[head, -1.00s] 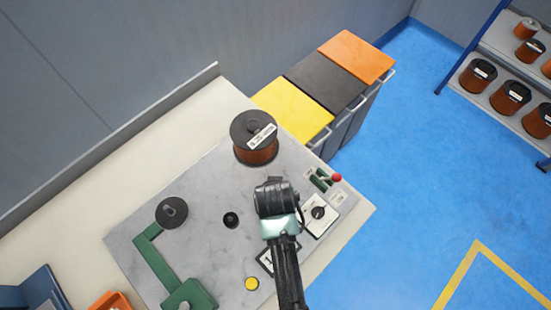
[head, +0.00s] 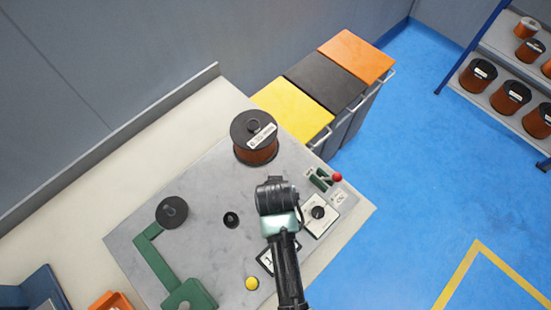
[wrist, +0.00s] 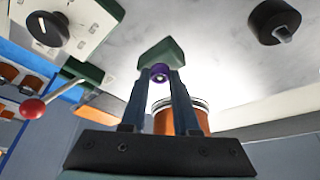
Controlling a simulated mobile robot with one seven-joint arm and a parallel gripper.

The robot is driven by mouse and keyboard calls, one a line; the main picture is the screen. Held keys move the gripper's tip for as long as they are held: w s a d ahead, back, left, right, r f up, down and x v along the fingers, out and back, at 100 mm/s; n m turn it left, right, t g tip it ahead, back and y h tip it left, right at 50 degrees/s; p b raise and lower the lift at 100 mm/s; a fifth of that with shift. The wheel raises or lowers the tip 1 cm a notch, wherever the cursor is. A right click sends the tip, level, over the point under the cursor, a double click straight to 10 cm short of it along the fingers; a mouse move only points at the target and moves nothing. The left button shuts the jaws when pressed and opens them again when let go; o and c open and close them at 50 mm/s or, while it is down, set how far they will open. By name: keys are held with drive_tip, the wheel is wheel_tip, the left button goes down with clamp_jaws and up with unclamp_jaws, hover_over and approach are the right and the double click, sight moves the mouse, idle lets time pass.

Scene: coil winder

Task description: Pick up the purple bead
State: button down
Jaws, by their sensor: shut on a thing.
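The purple bead (wrist: 159,72) is small and round, and shows in the wrist view between the tips of my two dark fingers. My gripper (wrist: 160,82) is shut on it. A green block (wrist: 160,55) lies right behind the bead; I cannot tell whether the bead touches it. In the head view, my arm and wrist are over the right part of the grey machine top (head: 205,185). There they hide the fingertips and the bead.
A large copper wire spool (head: 255,140) stands beyond my wrist. To its right are a red-knobbed lever (head: 337,177) and a white dial panel (head: 320,215). A green arm (head: 160,260) with a black disc (head: 171,212) is at left. A yellow button (head: 252,283) is near the front.

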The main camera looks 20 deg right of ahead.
wheel_tip(320, 180, up, 10)
idle(0.6)
